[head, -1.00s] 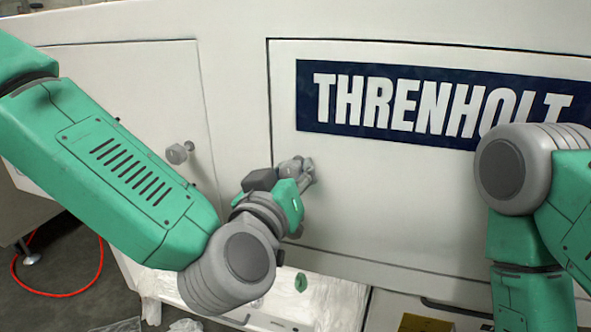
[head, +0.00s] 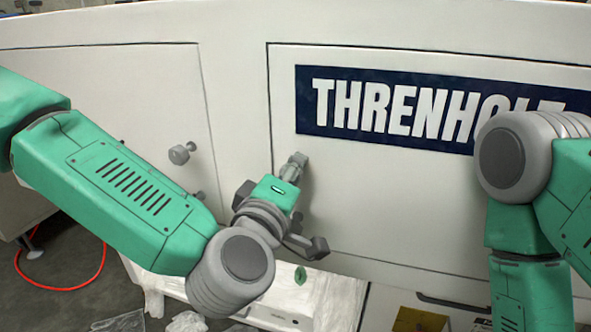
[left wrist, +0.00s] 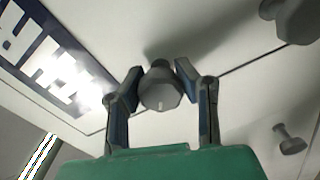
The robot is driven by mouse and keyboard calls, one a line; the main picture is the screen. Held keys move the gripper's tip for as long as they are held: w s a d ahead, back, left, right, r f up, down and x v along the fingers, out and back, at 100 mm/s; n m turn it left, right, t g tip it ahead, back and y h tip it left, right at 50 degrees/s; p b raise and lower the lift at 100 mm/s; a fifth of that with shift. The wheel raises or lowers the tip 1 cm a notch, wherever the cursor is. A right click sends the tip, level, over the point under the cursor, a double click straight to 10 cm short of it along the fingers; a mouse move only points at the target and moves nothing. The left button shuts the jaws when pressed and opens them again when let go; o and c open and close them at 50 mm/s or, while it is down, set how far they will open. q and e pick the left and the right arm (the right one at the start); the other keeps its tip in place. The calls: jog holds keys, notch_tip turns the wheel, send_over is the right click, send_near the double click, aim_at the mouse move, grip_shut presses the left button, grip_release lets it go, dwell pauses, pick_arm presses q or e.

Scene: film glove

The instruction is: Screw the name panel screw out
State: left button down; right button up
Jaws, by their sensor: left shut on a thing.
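The name panel (head: 400,210) is a white panel bearing a dark blue THRENHOLT plate (head: 385,112). My left gripper (head: 292,167) is at the panel's left edge, below the plate. It is shut on a grey faceted screw knob, the name panel screw (left wrist: 160,92), which sits between the two fingers in the left wrist view. The screw's shank toward the panel is mostly hidden by its head. My right arm stands at the right over the end of the plate, and its gripper is out of view.
Two other grey knobs, an upper one (head: 181,153) and a lower one (head: 198,198), stick out from the panel at left. Clear plastic sheeting (head: 335,293) and a yellow item (head: 418,320) lie below. A red cable (head: 62,288) is on the floor.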

pick_arm(q)
jog(key=n, duration=0.6)
jog(key=shift+w+a+f+n+p, duration=0.1)
jog(key=shift+w+a+n+p, duration=0.1)
jog(key=shift+n+p, duration=0.15)
jog(key=n, duration=0.6)
jog(key=shift+s+f, duration=0.1)
jog(key=shift+f, duration=0.1)
jog(key=n, duration=0.6)
jog(key=shift+f+n, duration=0.1)
jog(key=shift+n, duration=0.15)
jog(key=n, duration=0.6)
jog(key=shift+s+d, duration=0.1)
jog(key=n+b, duration=0.1)
jog(key=n, duration=0.3)
jog(key=n+b, duration=0.1)
jog(key=n, duration=0.3)
jog(key=n+b, duration=0.1)
jog(key=n, duration=0.4)
jog(key=shift+d+b, duration=0.1)
jog(key=shift+b, duration=0.3)
jog(key=shift+n+b, duration=0.8)
jog(key=shift+n, duration=1.3)
